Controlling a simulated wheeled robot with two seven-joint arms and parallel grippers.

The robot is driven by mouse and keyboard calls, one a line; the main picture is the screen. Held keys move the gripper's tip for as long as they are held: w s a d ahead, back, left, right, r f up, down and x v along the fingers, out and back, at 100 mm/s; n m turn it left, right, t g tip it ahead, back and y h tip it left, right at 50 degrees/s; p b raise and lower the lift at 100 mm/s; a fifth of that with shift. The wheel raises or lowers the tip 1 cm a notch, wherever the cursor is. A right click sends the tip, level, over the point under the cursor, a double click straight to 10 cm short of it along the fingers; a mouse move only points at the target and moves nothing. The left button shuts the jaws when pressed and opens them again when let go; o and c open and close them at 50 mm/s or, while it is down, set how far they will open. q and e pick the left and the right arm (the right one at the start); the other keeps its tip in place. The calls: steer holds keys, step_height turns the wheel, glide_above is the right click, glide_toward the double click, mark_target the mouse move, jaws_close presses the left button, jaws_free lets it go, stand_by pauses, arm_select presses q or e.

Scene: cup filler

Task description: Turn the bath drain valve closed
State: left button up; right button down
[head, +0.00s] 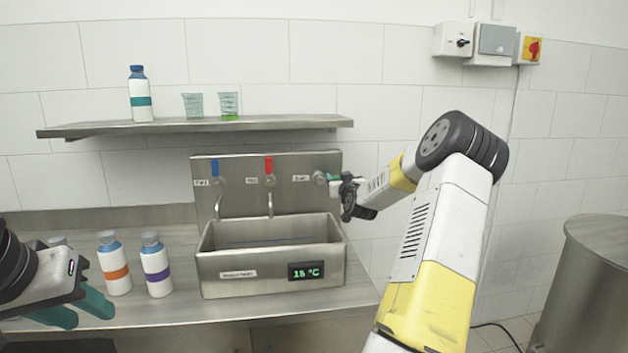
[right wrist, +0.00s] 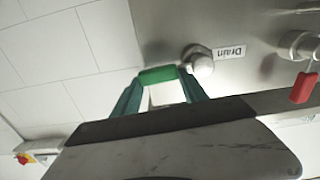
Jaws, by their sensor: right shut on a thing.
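The drain valve (head: 319,178) is on the steel panel behind the sink, right of its "Drain" label (head: 301,178). In the right wrist view, its round metal body (right wrist: 202,64) shows beside the label (right wrist: 229,52). Its green handle (right wrist: 158,75) points sideways, away from the label. My right gripper (head: 338,187) is at the valve, and its teal fingers (right wrist: 157,88) are shut on the green handle. The fingers partly hide the handle. My left gripper (head: 84,308) is open and empty at the lower left, near the bottles.
A steel sink (head: 225,290) with a 15 °C display (head: 304,271) stands on the counter. Blue (head: 215,166) and red (head: 268,164) tap levers point up. Bottles (head: 157,283) stand left of the sink. A shelf (head: 290,122) holds a bottle and two cups. A steel drum (head: 600,270) stands right.

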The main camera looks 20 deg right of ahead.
steer(key=a+r+n, duration=0.1)
steer(key=n, duration=0.2)
steer(key=r+n, duration=0.1)
steer(key=n, duration=0.1)
steer(key=a+r+n, duration=0.1)
steer(key=r+n, duration=0.1)
steer(key=n, duration=0.1)
steer(key=shift+w+a+n, duration=0.3)
steer(key=shift+w+a, duration=0.05)
steer(key=shift+w+a+r+n, duration=0.15)
steer(key=shift+a+n, duration=0.55)
steer(key=shift+n, duration=0.75)
steer(key=shift+w+a+r+n, duration=0.15)
steer(key=shift+a+n, duration=0.55)
steer(key=shift+n, duration=0.7)
steer(key=shift+w+a+r+n, duration=0.15)
steer(key=shift+a+n, duration=0.55)
steer(key=shift+n, duration=0.75)
steer(key=shift+a+f, duration=0.1)
steer(key=c, duration=0.9)
jaws_free()
